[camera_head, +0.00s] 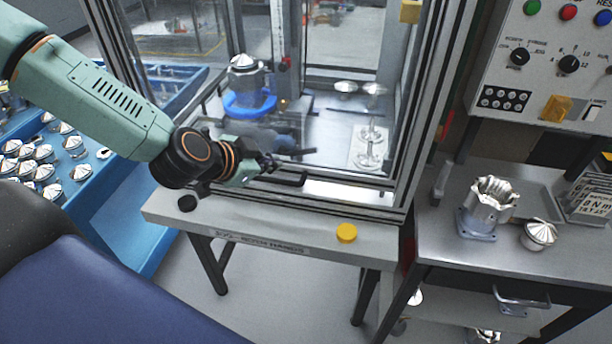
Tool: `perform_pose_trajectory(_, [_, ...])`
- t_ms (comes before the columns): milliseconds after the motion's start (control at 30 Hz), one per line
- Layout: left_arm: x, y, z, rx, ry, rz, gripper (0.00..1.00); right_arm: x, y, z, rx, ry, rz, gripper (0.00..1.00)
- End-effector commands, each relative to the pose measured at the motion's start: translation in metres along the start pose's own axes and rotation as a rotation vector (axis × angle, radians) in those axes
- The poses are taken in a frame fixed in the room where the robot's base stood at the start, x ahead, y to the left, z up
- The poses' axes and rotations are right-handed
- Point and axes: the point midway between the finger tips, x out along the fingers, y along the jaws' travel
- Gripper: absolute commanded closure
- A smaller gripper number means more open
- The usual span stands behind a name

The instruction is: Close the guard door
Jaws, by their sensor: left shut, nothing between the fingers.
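The guard door is part of the metal-framed enclosure (425,110) in the middle of the head view. Clear panels show the inside of the machine, and I cannot tell exactly how far the door stands open. My left gripper (272,163) is shut and empty at the lower front of the enclosure. It is close to a dark bar (290,179) that looks like a handle; I cannot tell whether they touch. My left arm covers the enclosure's lower left corner. My right gripper is not in view.
Inside stands a metal housing on a blue ring (249,104). The front ledge (270,224) carries a yellow button (346,233) and a black one (187,203). Blue bins (130,215) of metal parts stand left. A grey bench (455,245) with housings and a control panel (545,60) stand right.

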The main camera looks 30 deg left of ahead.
Motion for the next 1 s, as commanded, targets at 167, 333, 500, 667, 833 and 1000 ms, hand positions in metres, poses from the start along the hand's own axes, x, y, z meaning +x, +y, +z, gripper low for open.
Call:
perform_pose_trajectory(167, [-0.003,0.013,0.004,0.110,-0.002,0.062,1.00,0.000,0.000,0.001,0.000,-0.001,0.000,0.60])
perform_pose_trajectory(333, [-0.004,0.015,0.006,0.169,-0.002,0.074,1.00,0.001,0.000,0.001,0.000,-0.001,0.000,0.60])
perform_pose_trajectory(500, [0.006,0.014,0.009,0.180,-0.004,0.071,1.00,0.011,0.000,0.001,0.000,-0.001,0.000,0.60])
perform_pose_trajectory(667, [0.022,0.016,0.010,0.182,-0.005,0.071,1.00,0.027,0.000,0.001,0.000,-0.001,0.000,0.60])
perform_pose_trajectory(833, [0.041,0.018,0.009,0.186,-0.006,0.071,1.00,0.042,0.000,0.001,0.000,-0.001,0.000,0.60])
perform_pose_trajectory(1000, [0.060,0.020,0.007,0.187,-0.006,0.073,1.00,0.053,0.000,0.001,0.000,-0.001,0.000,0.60])
